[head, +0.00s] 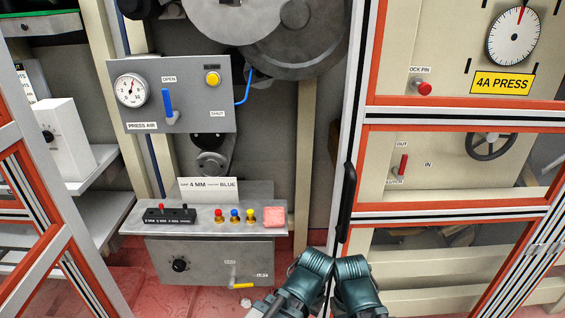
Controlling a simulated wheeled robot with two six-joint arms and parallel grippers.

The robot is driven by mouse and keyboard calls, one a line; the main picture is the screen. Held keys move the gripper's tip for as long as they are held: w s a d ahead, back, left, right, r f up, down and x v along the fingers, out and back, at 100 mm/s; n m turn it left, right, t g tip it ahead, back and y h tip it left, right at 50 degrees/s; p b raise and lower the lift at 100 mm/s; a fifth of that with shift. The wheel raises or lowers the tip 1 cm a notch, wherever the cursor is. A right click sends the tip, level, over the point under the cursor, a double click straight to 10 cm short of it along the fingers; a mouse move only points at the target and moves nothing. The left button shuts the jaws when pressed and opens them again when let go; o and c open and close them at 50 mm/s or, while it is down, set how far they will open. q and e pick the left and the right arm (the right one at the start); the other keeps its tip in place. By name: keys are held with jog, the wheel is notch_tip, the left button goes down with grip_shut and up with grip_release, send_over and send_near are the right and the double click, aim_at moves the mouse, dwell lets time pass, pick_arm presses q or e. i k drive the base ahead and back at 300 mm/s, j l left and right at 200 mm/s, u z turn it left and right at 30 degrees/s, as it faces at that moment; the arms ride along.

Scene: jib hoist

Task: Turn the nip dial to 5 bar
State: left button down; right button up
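No label reading "nip" is legible. A black knob (180,264) sits on the front of the grey lower box (207,265), with small marks around it too fine to read. A round pressure gauge (131,90) with a white face is on the grey PRESS AIR panel (190,120), higher up. Another black knob (47,136) is on a white box (66,145) at the left. Two teal links of my arms show at the bottom centre, in front of the frame post. I see no gripper fingers, and nothing of mine touches the knobs.
A grey shelf (135,222) above the lower box carries a black block (169,215), several coloured knobs and a pink block (274,217). A yellow lever (242,286) projects below. An orange-edged frame post (360,150) stands right of centre. An open orange-edged frame is at left.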

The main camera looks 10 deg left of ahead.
aim_at(179, 266)
jog(key=u, duration=1.4)
